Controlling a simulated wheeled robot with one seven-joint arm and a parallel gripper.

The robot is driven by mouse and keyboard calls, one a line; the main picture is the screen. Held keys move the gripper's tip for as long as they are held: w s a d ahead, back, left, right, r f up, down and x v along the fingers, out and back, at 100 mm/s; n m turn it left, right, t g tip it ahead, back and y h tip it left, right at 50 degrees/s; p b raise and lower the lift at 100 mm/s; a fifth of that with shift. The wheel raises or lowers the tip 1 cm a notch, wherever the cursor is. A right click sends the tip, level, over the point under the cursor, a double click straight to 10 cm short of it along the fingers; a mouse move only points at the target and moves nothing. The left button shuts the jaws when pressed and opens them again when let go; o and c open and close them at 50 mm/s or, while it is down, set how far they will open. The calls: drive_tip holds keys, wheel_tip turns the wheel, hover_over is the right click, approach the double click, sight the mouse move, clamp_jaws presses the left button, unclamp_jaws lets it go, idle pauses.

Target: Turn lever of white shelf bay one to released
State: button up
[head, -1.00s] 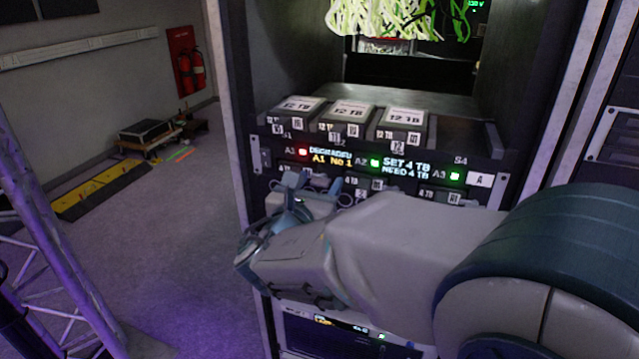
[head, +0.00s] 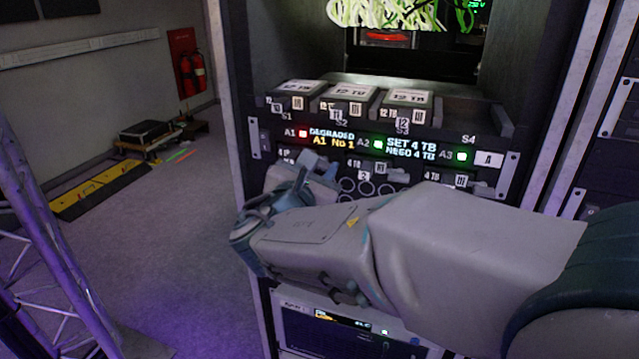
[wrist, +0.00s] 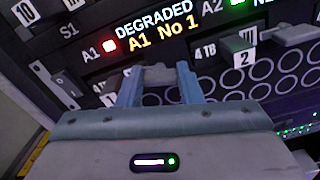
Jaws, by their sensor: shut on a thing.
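The drive shelf carries a white A label (head: 488,159) and bays marked A1, A2 and A3. Bay A1 has a red light (head: 303,134), and its display (wrist: 160,22) reads "DEGRADED A1 No 1" in the wrist view. My gripper (head: 318,168) is at the front of bay A1, below that display. In the wrist view its two blue-grey fingers (wrist: 158,82) stand on either side of a grey piece, the bay one lever (wrist: 158,74), and are shut on it. The fingers hide part of the lever, and its exact angle is hard to tell.
Three 12 TB drives (head: 350,93) sit in slots S1 to S3 above the shelf. Bays A2 and A3 show green lights. Pale cables (head: 385,14) hang above. A purple-lit truss (head: 50,230) stands at left; the floor between is open.

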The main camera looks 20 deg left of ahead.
drive_tip(key=m+b, duration=0.2)
drive_tip(key=b, duration=0.1)
drive_tip(key=f+m+b, duration=0.1)
drive_tip(key=b, duration=0.2)
drive_tip(key=shift+d+m, duration=0.1)
drive_tip(key=shift+m, duration=0.3)
drive_tip(key=m+b, duration=0.4)
drive_tip(key=b, duration=0.3)
drive_tip(key=shift+m, duration=0.3)
drive_tip(key=m+b, duration=0.3)
drive_tip(key=b, duration=0.2)
drive_tip(key=shift+r, duration=0.1)
drive_tip(key=m+b, duration=0.3)
drive_tip(key=shift+r, duration=0.15)
drive_tip(key=shift+m, duration=0.3)
drive_tip(key=o, duration=1)
drive_tip(key=shift+s+r, duration=0.1)
drive_tip(key=shift+s, duration=0.05)
